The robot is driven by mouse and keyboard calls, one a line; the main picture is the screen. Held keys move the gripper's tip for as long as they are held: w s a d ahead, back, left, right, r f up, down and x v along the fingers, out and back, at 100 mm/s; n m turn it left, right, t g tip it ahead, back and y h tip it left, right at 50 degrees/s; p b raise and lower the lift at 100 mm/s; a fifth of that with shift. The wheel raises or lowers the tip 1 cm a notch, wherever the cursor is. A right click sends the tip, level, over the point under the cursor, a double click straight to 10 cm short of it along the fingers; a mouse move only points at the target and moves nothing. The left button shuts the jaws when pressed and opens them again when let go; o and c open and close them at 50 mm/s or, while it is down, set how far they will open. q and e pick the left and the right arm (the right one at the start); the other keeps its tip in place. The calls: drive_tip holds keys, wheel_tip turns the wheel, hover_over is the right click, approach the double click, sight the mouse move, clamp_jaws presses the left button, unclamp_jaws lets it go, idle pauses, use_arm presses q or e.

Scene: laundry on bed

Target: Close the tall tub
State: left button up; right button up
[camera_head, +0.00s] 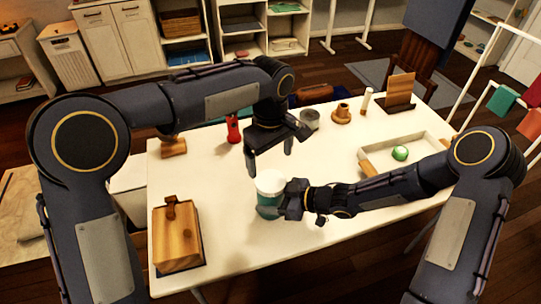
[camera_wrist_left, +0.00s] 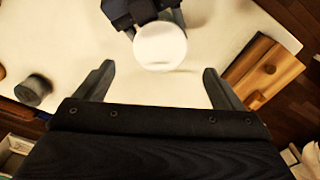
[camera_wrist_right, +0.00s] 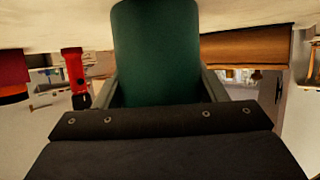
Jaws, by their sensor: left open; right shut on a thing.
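The tall tub (camera_head: 268,210) stands on the white table near its front edge, with a dark green body and a white round top (camera_head: 270,181). The top looks level on the body; I cannot tell whether it is fastened. My right gripper (camera_head: 284,204) is shut on the tub's body from the right; the green body (camera_wrist_right: 157,50) fills the space between its fingers in the right wrist view. My left gripper (camera_head: 270,154) is open and empty, pointing down above and just behind the tub. In the left wrist view the white top (camera_wrist_left: 160,46) lies beyond the open fingers.
A wooden box (camera_head: 178,238) stands at the table's left front. A red object (camera_head: 233,129), a grey cup (camera_head: 310,119) and a wooden piece (camera_head: 342,113) stand toward the back. A tray (camera_head: 432,143) with a green ball (camera_head: 400,153) lies right, behind my right forearm.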

sight(271, 181)
use_arm(q)
wheel_tip(271, 181, down, 8)
drive_tip(key=shift+r, duration=0.15)
idle(0.4)
drive_tip(key=c, duration=1)
drive_tip(key=shift+c, duration=0.2)
drive_tip(key=m, duration=0.3)
drive_tip(key=shift+m, duration=0.3)
drive_tip(key=o, duration=1.1)
